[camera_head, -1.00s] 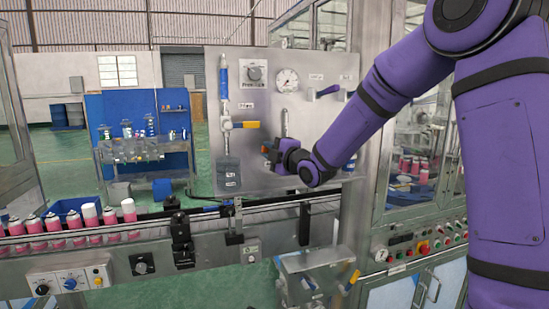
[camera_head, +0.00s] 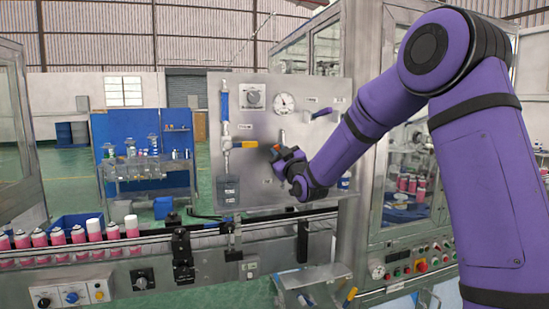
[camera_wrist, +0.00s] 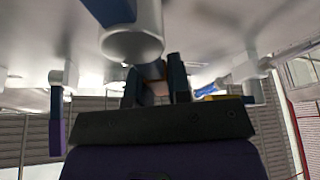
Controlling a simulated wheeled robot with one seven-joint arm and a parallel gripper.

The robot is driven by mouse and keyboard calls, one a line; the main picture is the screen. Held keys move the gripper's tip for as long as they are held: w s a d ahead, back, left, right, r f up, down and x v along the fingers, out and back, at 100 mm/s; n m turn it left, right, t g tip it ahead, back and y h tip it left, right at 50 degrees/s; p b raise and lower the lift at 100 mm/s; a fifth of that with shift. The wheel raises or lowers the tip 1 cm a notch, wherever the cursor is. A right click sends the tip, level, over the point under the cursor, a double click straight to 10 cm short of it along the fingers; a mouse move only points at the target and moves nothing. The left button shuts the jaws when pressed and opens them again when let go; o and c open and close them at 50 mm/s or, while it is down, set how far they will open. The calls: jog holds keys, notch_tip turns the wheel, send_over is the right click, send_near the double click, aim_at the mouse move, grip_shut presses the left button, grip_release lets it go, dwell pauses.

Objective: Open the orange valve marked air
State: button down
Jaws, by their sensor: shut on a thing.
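The steel valve panel (camera_head: 262,180) stands behind the conveyor. My gripper (camera_head: 277,152) is at the panel's lower middle, below the round gauge and right of a yellow-orange lever. The label for air is too small to read.
A yellow-orange lever (camera_head: 245,144) sits on a vertical pipe at the left. A purple lever (camera_head: 323,112) and gauge (camera_head: 284,102) are above my gripper. A grey pipe end (camera_wrist: 131,45) hangs close to the fingers. The conveyor (camera_head: 150,240) with pink cans runs below.

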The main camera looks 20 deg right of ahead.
jog(key=m+h, duration=0.1)
jog(key=m, duration=0.1)
jog(key=d+m, duration=0.1)
jog(key=shift+d+r+m+t+h, duration=0.15)
jog(key=shift+d+m+t+h, duration=0.05)
jog(key=shift+m+t+h, duration=0.2)
jog(key=shift+d+r+m+h, duration=0.1)
jog(key=shift+d+m+h, duration=0.35)
jog(key=shift+m, duration=0.5)
jog(key=shift+d+m+h, duration=0.3)
jog(key=shift+m+h, duration=0.25)
jog(key=shift+m, duration=0.4)
jog(key=c, duration=1.1)
grip_release()
jog(key=shift+d, duration=0.1)
jog(key=shift+o, duration=0.2)
jog(key=v, duration=1)
jog(key=shift+s, duration=0.35)
